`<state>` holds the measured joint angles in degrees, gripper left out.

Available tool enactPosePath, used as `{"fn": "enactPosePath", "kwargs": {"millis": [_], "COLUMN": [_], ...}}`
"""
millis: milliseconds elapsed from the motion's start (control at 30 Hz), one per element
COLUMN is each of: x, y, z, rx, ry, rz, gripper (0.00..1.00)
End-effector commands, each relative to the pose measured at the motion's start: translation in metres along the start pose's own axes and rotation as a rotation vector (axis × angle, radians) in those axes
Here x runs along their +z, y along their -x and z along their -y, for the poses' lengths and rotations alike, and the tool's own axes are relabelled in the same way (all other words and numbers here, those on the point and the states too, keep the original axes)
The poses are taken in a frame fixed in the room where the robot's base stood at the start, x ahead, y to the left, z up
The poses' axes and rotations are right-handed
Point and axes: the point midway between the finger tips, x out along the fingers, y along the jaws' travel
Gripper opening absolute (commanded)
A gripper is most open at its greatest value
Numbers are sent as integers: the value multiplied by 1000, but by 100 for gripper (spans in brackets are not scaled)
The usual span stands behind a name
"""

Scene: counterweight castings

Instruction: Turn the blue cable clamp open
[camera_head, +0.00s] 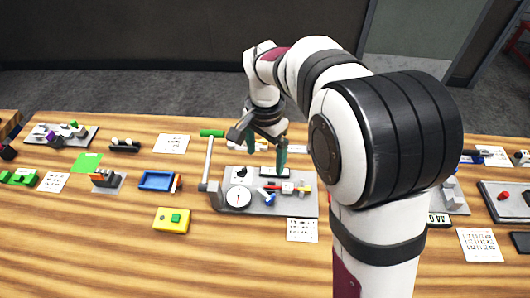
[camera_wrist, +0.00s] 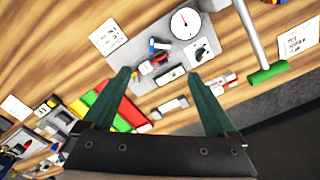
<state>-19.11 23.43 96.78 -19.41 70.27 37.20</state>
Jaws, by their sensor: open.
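A small blue clamp (camera_head: 269,198) stands on a grey panel (camera_head: 226,178) at the middle of the table. In the wrist view the blue clamp (camera_wrist: 158,46) lies beyond my fingertips, beside a small red part (camera_wrist: 146,68). Whether its lever is turned open is too small to tell. My gripper (camera_head: 262,160) is over the back part of the panel, fingers pointing down, apart from the clamp. Its two green fingers are spread with nothing between them, as the wrist view also shows (camera_wrist: 159,74).
A round white dial (camera_head: 238,197) and a red and yellow part (camera_head: 290,188) share the panel. A tall lever with a green handle (camera_head: 211,133) rises at its left edge. A blue tray (camera_head: 157,181) and a yellow box (camera_head: 172,219) stand left.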

Motion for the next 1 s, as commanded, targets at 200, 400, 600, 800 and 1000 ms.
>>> {"fn": "enactPosePath", "kwargs": {"millis": [200,400,600,800,1000], "x": [-9,-8,-8,-8,-9], "y": [-11,-64,-122,-154,-161], "z": [0,-1,-1,0,0], "rx": [2,5,4,2,0], "ry": [-1,0,1,0,-1], "rz": [2,4,3,1,0], "gripper": [92,92,92,92,92]}}
